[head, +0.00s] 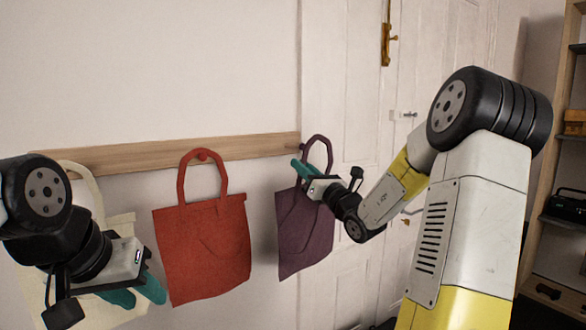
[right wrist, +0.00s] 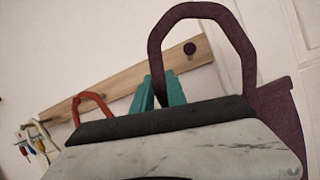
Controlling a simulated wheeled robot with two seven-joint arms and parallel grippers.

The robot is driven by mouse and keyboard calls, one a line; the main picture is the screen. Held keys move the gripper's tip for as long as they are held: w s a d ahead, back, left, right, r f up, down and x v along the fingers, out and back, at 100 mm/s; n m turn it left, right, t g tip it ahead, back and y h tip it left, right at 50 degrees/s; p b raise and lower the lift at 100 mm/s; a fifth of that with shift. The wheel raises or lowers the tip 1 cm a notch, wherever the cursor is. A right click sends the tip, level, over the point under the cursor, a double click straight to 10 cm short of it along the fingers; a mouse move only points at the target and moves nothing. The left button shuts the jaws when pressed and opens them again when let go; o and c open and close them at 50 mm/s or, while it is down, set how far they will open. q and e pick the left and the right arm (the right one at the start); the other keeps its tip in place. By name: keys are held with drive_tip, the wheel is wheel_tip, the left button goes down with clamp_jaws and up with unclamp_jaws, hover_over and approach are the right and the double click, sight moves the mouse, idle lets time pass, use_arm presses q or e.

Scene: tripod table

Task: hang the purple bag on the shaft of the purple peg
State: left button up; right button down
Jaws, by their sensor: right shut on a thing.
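The purple bag (head: 304,238) hangs upright near the right end of the rail, its handle loop standing up. My right gripper (head: 299,168) is shut on the left strap of that handle, which shows between the teal fingers (right wrist: 160,93) in the right wrist view. The purple peg (right wrist: 190,48) shows through the handle loop (right wrist: 240,40) in the right wrist view. I cannot tell whether the loop is around its shaft or only in front of it. My left gripper (head: 136,293) is open and empty at the lower left.
The wooden rail (head: 120,156) runs along the wall. A red bag (head: 203,250) hangs on a red peg (head: 202,155), left of the purple bag. A cream bag (head: 119,224) hangs farther left, partly behind my left arm. A white door (head: 345,80) and shelf (head: 560,150) stand right.

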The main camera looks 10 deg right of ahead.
drive_tip(key=w+a+f, duration=0.2)
drive_tip(key=w+a, duration=0.1)
drive_tip(key=w, duration=0.6)
drive_tip(key=shift+w+a, duration=0.25)
idle(0.6)
drive_tip(key=shift+f, duration=0.15)
idle(0.4)
